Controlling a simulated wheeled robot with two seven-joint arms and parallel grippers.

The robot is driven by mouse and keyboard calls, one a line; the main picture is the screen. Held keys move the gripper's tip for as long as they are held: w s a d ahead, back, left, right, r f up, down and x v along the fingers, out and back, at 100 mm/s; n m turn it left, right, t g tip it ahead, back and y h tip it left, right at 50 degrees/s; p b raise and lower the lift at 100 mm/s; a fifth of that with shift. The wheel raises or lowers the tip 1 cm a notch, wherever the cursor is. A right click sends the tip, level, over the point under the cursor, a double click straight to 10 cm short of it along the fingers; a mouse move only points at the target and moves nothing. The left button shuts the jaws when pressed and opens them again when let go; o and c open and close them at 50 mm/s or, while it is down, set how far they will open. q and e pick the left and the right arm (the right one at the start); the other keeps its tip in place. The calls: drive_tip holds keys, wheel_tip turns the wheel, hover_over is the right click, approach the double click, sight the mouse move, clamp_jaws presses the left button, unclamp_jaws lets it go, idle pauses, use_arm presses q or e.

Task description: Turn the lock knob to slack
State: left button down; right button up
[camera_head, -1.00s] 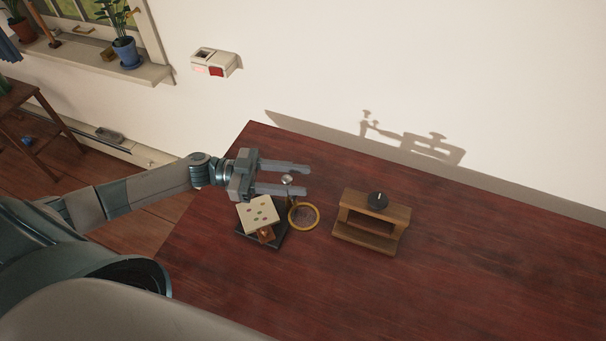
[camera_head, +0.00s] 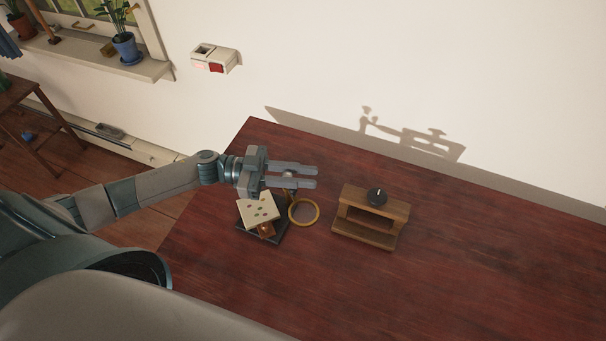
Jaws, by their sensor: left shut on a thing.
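A small stand (camera_head: 258,212) with a pale spotted plate, a dark base and a brass-rimmed lens ring (camera_head: 304,221) is on the table. A small silver knob (camera_head: 289,174), which looks like the lock knob, tops the stand's post and is mostly hidden by the fingers. My left gripper (camera_head: 316,177) reaches over the stand from the left, its long fingers closed on either side of the knob. The knob's turn marking is too small to read. My right gripper is out of view.
A wooden box-like holder (camera_head: 348,222) with a black dial (camera_head: 377,197) on top stands just right of the lens ring. The dark red table (camera_head: 450,270) is clear to the right and front. The white wall rises behind.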

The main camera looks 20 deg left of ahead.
use_arm(q)
drive_tip(key=shift+w+a+n+t+y+p, duration=0.55)
drive_tip(key=shift+n+t+y+p, duration=0.95)
drive_tip(key=shift+n+t+y, duration=1.15)
drive_tip(key=shift+w+a+n+t+y+p, duration=0.3)
drive_tip(key=shift+a+n+t+y+p, duration=0.4)
drive_tip(key=shift+n+t+y+p, duration=1.45)
drive_tip(key=shift+w+a+n+t+y+p, duration=0.4)
drive_tip(key=shift+a+n+t+y+p, duration=0.65)
drive_tip(key=shift+n+y, duration=2.35)
drive_tip(key=shift+d+m+t+y, duration=0.25)
drive_tip(key=shift+d+m+y, duration=0.1)
drive_tip(key=shift+m+y, duration=0.45)
drive_tip(key=c, duration=1.5)
unclamp_jaws()
drive_tip(key=shift+c, duration=0.2)
drive_tip(key=shift+b, duration=0.3)
